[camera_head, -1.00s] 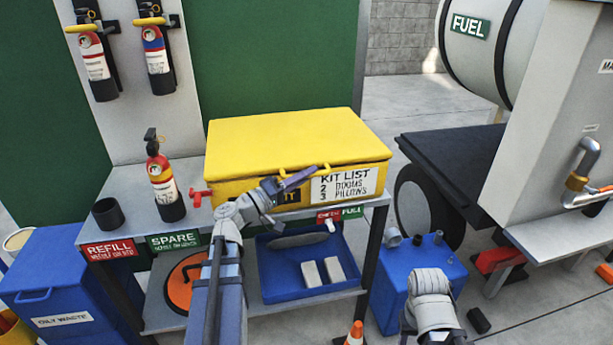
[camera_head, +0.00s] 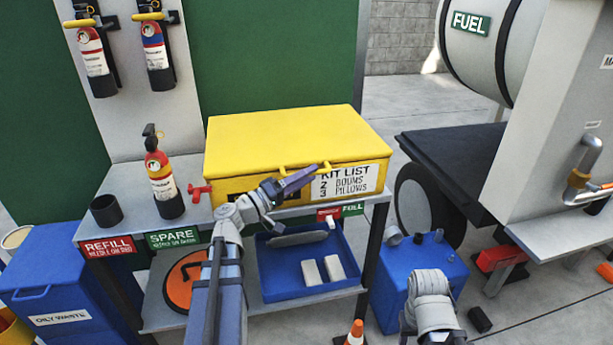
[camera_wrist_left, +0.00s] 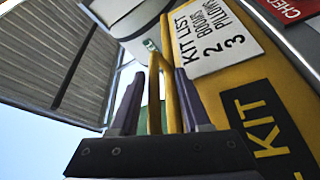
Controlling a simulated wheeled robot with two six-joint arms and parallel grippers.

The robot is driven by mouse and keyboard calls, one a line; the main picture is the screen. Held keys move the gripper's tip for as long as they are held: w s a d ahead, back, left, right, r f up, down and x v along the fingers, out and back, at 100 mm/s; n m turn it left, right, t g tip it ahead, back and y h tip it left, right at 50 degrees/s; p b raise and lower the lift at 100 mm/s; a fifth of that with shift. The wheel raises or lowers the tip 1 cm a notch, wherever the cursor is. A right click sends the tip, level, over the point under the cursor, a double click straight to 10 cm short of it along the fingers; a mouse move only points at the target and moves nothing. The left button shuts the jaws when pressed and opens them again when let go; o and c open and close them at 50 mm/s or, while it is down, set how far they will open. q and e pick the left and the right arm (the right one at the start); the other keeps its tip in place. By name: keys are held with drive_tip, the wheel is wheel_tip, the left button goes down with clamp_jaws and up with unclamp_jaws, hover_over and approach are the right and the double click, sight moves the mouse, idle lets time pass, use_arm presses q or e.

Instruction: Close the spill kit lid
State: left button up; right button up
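The spill kit is a yellow box (camera_head: 233,190) on the shelf top, with its yellow lid (camera_head: 295,138) lying down over it and no clear gap showing. A yellow handle (camera_head: 325,166) sits at the lid's front edge. My left gripper (camera_head: 312,173) is at the box's front, by this handle. In the left wrist view, the fingers of my left gripper (camera_wrist_left: 163,105) are apart, with the yellow handle bars (camera_wrist_left: 168,90) between them; contact cannot be told. My right arm shows at the bottom right; its gripper fingers do not show.
A fire extinguisher (camera_head: 162,178), a black cup (camera_head: 106,211) and a red valve (camera_head: 199,193) stand left of the box. A blue tray (camera_head: 285,290) is on the lower shelf. A blue container (camera_head: 395,275) stands to the right. The air above the lid is clear.

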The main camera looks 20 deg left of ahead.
use_arm(q)
drive_tip(key=b+v, duration=0.1)
drive_tip(key=v, duration=0.6)
drive_tip(key=shift+s+a, duration=0.25)
drive_tip(key=shift+s, duration=0.05)
idle(0.4)
drive_tip(key=s+d+f+m+g+p, duration=0.1)
drive_tip(key=d+f+m+g+p, duration=0.15)
drive_tip(key=d+g+p, duration=0.6)
drive_tip(key=s+d+f+m+g+p, duration=0.1)
drive_tip(key=d+f+m+g+p, duration=0.15)
drive_tip(key=d, duration=1.15)
drive_tip(key=s+d+r+m+g+y+p, duration=0.1)
drive_tip(key=s+d+m+g+y+p, duration=0.1)
drive_tip(key=s+y+p, duration=0.3)
drive_tip(key=s+d+r+m+g+y+p, duration=0.2)
drive_tip(key=s+d+m+g+y+p, duration=0.1)
drive_tip(key=y+p, duration=0.4)
drive_tip(key=s+g, duration=0.1)
drive_tip(key=s, duration=0.1)
drive_tip(key=shift+s, duration=0.4)
drive_tip(key=shift+a, duration=0.1)
